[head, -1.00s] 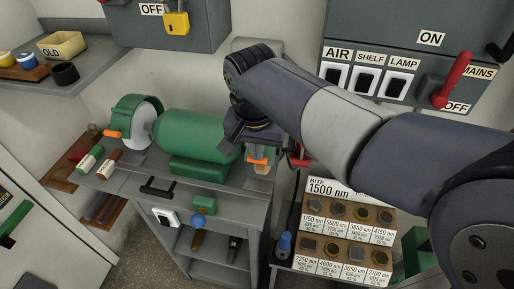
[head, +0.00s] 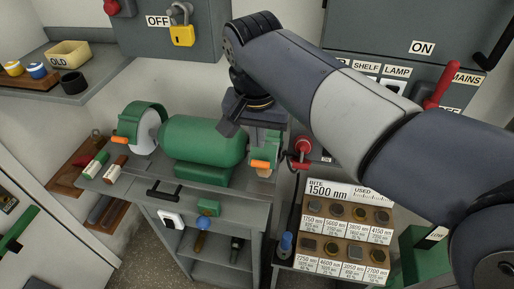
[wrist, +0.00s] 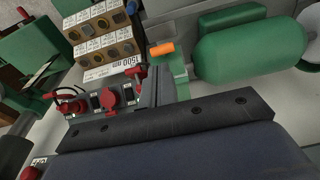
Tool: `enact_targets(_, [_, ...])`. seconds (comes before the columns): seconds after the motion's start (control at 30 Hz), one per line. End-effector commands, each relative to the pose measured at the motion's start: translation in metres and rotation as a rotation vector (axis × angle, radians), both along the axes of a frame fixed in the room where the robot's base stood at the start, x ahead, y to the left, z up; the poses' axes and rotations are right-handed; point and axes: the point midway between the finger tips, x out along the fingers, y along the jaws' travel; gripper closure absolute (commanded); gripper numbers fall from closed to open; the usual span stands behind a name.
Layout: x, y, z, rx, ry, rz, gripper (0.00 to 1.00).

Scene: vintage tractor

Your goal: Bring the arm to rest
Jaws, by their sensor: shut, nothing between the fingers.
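My arm reaches in from the right in the head view and bends down at its wrist. My gripper (head: 230,127) points down near the right end of the green bench grinder (head: 203,140); it looks shut and holds nothing. Its fingertips are small and partly hard to make out. In the wrist view a dark bar of my gripper crosses the lower part, with the green grinder body (wrist: 235,50) beyond it. I cannot tell the exact gap between my gripper and the grinder.
The grinder stands on a grey cabinet (head: 225,200). To its right are a red-handled device (head: 302,148) and a rack of labelled bits (head: 345,225). A switch panel (head: 405,60) is behind my arm.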

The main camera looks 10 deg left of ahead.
Motion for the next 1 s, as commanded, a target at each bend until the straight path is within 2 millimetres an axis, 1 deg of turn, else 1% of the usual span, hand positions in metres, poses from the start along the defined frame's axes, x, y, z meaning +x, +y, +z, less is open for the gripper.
enact_targets(0.03, [-0.002, 0.001, 0.01, 0.003, -0.003, 0.001, 1.0])
enact_targets(0.1, [-0.006, 0.001, 0.023, 0.003, -0.003, 0.0, 1.0])
enact_targets(0.2, [-0.009, 0.001, 0.037, 0.002, -0.002, 0.001, 1.0])
enact_targets(0.3, [-0.012, 0.001, 0.046, 0.0, 0.0, 0.001, 1.0])
enact_targets(0.4, [-0.013, 0.001, 0.051, 0.0, 0.0, 0.001, 1.0])
enact_targets(0.77, [-0.013, 0.001, 0.051, -0.001, 0.001, 0.0, 1.0])
enact_targets(0.87, [-0.012, 0.001, 0.045, -0.002, 0.002, 0.0, 1.0])
enact_targets(1.0, [-0.007, 0.0, 0.027, -0.003, 0.004, -0.002, 1.0])
